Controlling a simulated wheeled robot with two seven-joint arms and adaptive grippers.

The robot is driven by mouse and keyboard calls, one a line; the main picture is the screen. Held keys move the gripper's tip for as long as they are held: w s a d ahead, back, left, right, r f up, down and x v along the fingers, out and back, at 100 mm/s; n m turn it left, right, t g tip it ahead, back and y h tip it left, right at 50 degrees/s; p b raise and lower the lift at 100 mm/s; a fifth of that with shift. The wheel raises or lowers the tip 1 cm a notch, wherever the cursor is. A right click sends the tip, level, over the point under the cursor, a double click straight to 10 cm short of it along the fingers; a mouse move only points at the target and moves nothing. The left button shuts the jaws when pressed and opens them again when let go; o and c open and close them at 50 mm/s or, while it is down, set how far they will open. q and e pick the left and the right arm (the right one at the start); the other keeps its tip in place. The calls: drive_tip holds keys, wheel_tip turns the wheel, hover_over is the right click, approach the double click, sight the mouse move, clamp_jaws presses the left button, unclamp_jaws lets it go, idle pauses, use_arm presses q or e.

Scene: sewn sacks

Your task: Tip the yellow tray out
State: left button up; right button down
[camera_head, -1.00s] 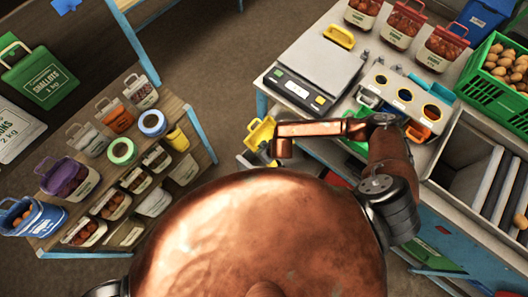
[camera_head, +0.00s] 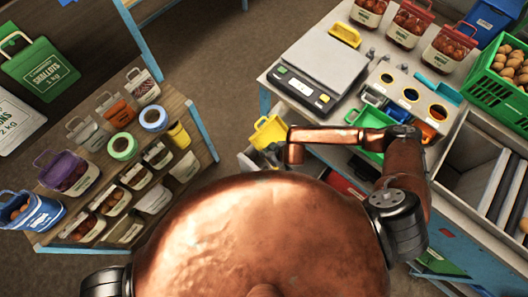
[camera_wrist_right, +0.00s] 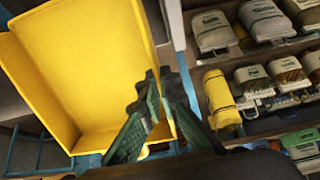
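The yellow tray (camera_head: 269,131) hangs beside the front left corner of the right-hand bench, under the end of my right forearm in the head view. It fills the left of the right wrist view (camera_wrist_right: 85,65), tilted, and the inside that shows looks bare. My right gripper (camera_wrist_right: 156,90) has its green and black fingers on either side of the tray's wall, close together, and seems shut on it. In the head view my arm hides these fingers. My left gripper is in neither view.
A scale (camera_head: 322,68) and a sorter panel with round holes (camera_head: 408,95) stand on the bench. A green crate of potatoes (camera_head: 505,78) is at the far right. A wooden rack (camera_head: 190,108) with sacks and tape rolls stands left, across open floor.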

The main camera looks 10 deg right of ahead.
drive_tip(key=shift+w+r+g+h+p, duration=0.2)
drive_tip(key=shift+r+g+h+p, duration=0.45)
drive_tip(key=shift+r, duration=0.5)
drive_tip(key=shift+r+g+h, duration=0.25)
drive_tip(key=shift+g, duration=0.1)
drive_tip(key=shift+r+g+h, duration=0.5)
drive_tip(key=shift+g, duration=0.3)
drive_tip(key=shift+r+g+h+b, duration=0.5)
drive_tip(key=shift+g+b, duration=0.2)
drive_tip(key=shift+b, duration=0.15)
drive_tip(key=shift+s+r, duration=0.15)
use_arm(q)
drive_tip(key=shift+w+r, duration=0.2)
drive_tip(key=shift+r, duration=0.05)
use_arm(e)
drive_tip(key=shift+r+g, duration=0.2)
drive_tip(key=shift+g, duration=0.1)
